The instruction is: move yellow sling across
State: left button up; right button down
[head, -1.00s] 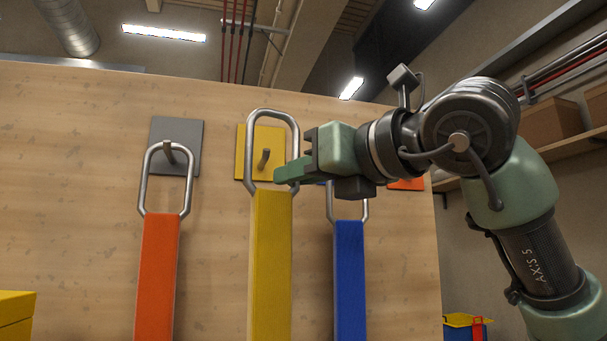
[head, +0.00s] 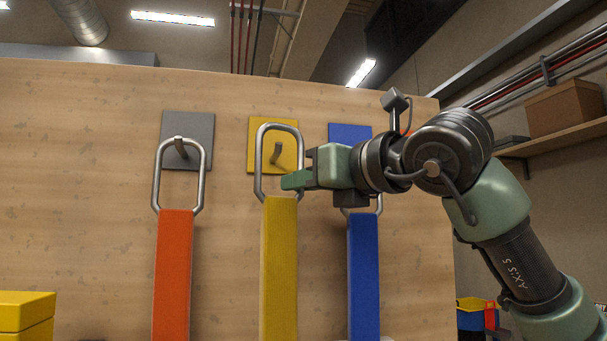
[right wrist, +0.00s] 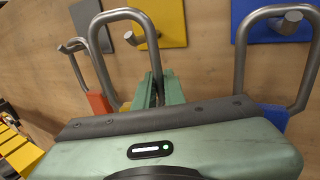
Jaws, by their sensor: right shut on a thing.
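The yellow sling (head: 279,270) hangs upright in front of the wooden board, with a steel ring (head: 279,127) at its top. My right gripper (head: 292,181) is shut on the right side of this ring, low down; its fingers (right wrist: 160,90) also show there in the right wrist view. The yellow plate's hook (head: 276,153) appears inside the ring opening, below the ring's top bar. The ring's top bar is apart from the hook in the head view. How far the ring stands off the board is hard to tell. My left gripper is not in view.
An orange sling (head: 173,270) hangs by its ring on the grey plate's (head: 187,122) hook at left. A blue sling (head: 364,270) hangs close on the right, its ring partly hidden by my gripper, below the blue plate (head: 350,132). Yellow boxes (head: 22,312) stand lower left.

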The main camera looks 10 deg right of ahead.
jog(key=shift+w+p, duration=1)
jog(key=shift+w, duration=0.75)
jog(key=shift+w+f+b, duration=0.65)
jog(key=shift+f+b, duration=0.05)
jog(key=shift+f, duration=0.1)
jog(key=c, duration=1.4)
grip_release()
jog(key=shift+s+a, duration=0.1)
jog(key=shift+s, duration=0.05)
jog(key=shift+f, duration=0.15)
